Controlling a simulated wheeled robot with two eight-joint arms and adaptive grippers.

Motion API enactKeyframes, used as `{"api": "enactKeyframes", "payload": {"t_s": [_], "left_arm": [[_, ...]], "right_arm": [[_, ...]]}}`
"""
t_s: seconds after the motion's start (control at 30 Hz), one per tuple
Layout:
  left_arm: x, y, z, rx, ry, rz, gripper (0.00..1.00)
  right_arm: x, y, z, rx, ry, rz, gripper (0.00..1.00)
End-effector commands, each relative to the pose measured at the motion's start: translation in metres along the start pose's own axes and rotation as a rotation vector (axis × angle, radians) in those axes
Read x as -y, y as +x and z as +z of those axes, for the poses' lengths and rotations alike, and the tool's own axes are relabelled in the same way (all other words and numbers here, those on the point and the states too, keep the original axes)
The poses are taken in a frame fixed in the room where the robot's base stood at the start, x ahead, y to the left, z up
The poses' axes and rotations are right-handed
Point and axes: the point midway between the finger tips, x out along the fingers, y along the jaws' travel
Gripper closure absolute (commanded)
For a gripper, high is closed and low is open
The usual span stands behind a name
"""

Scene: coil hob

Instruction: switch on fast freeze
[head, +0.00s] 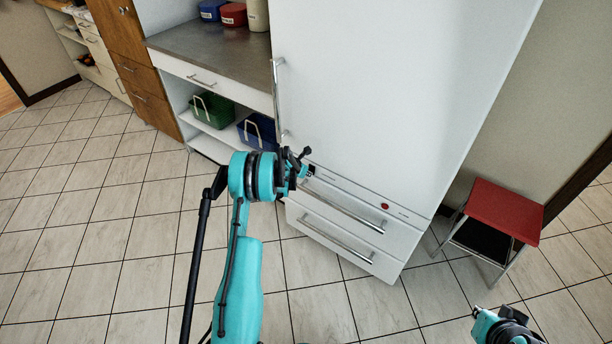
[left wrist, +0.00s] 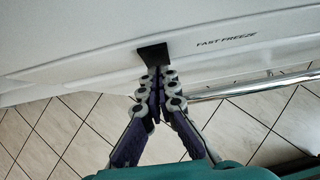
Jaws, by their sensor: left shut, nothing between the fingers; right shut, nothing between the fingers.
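The white fridge-freezer (head: 375,90) stands ahead with its door and drawers shut. A narrow panel strip runs between the door and the upper drawer. In the left wrist view a black square switch (left wrist: 153,54) sits on this strip, left of the printed words FAST FREEZE (left wrist: 227,42). My left gripper (left wrist: 156,72) is shut and empty, its fingertips right at the lower edge of the black switch; I cannot tell whether they touch it. In the head view my left gripper (head: 303,160) hides much of the strip's left end. My right gripper (head: 477,310) is shut, low at the right, away from the fridge.
A red round spot (head: 385,206) is on the strip's right part. Drawer bar handles (head: 345,207) stick out below the strip, and a tall door handle (head: 277,95) rises at the left. A red-topped stool (head: 503,210) stands right. The tiled floor in front is clear.

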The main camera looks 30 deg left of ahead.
Motion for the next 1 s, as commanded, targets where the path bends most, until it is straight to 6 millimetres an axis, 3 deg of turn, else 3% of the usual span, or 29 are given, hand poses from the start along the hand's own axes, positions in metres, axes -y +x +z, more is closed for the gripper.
{"api": "enactKeyframes", "payload": {"t_s": [0.3, 0.57, 1.0], "left_arm": [[0.000, 0.009, 0.002, 0.140, -0.001, 0.001, 1.00], [0.000, 0.012, 0.002, 0.141, 0.000, 0.001, 1.00], [0.001, 0.000, 0.013, 0.144, -0.002, -0.001, 1.00]], "right_arm": [[0.000, 0.000, 0.000, 0.000, 0.000, 0.000, 1.00], [0.000, 0.000, 0.000, 0.000, 0.000, 0.000, 1.00], [0.000, -0.004, -0.003, 0.000, 0.000, 0.000, 1.00]]}}
